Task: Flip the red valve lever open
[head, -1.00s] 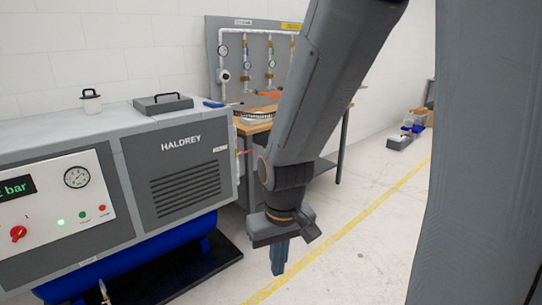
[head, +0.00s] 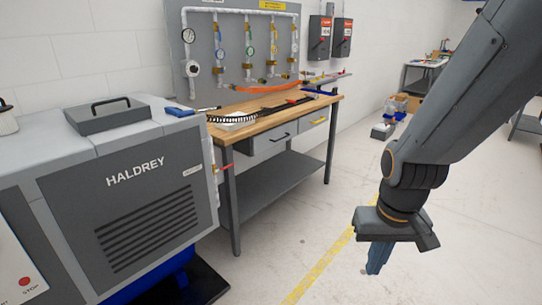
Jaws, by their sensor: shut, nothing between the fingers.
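The red valve lever (head: 222,168) sticks out to the right from the right end of the grey HALDREY compressor (head: 150,190). It looks roughly level, with a slight tilt, and is small in the head view. My gripper (head: 376,262) hangs pointing down over open floor, well to the right of the lever and apart from it. Its blue fingers are shut with nothing between them.
A wooden-topped workbench (head: 331,101) stands behind the compressor, with a grey panel of gauges and pipes (head: 203,60) above it. A grey lidded box with a handle (head: 112,119) sits on the compressor. The floor (head: 330,215) around the yellow line is clear.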

